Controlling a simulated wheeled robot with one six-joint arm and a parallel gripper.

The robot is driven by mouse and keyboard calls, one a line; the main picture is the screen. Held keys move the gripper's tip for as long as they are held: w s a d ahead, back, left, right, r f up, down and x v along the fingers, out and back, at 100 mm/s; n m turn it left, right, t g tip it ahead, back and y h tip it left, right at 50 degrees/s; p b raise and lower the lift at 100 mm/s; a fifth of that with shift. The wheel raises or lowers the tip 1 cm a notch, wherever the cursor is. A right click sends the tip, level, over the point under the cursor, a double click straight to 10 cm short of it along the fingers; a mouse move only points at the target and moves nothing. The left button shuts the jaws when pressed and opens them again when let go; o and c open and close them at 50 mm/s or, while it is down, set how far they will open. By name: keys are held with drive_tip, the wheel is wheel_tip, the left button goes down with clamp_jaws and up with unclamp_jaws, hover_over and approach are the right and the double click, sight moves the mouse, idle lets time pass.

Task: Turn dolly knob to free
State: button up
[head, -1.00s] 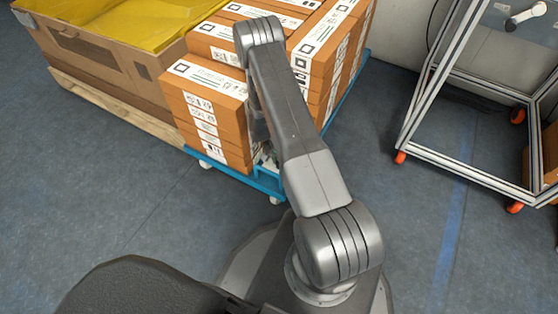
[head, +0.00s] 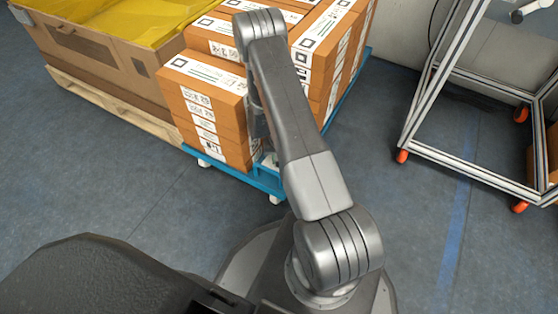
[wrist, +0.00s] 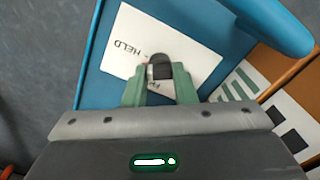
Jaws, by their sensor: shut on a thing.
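The dolly knob (wrist: 160,67) is a small dark knob with a pale side. It sits over a white label (wrist: 125,48) on the blue dolly (wrist: 92,70).
Orange boxes (head: 208,98) with white labels are stacked on the dolly, close beside my arm. A crate with yellow lining (head: 110,56) stands on a wooden pallet at left. A metal frame on orange wheels (head: 440,85) stands at right. Floor between is clear.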

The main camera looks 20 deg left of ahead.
drive_tip(key=n+b, duration=0.1)
drive_tip(key=n, duration=0.4)
drive_tip(key=shift+n+b, duration=0.3)
drive_tip(key=shift+b, duration=0.05)
drive_tip(key=n+b, duration=0.1)
drive_tip(key=n, duration=0.4)
drive_tip(key=shift+n, duration=0.6)
drive_tip(key=o, duration=1)
drive_tip(key=shift+r, duration=0.1)
wheel_tip(320, 180, up, 14)
drive_tip(key=p, duration=0.4)
drive_tip(key=shift+p, duration=0.3)
drive_tip(key=shift+f, duration=0.2)
wheel_tip(320, 180, down, 14)
drive_tip(key=b, duration=0.5)
drive_tip(key=shift+r, duration=0.1)
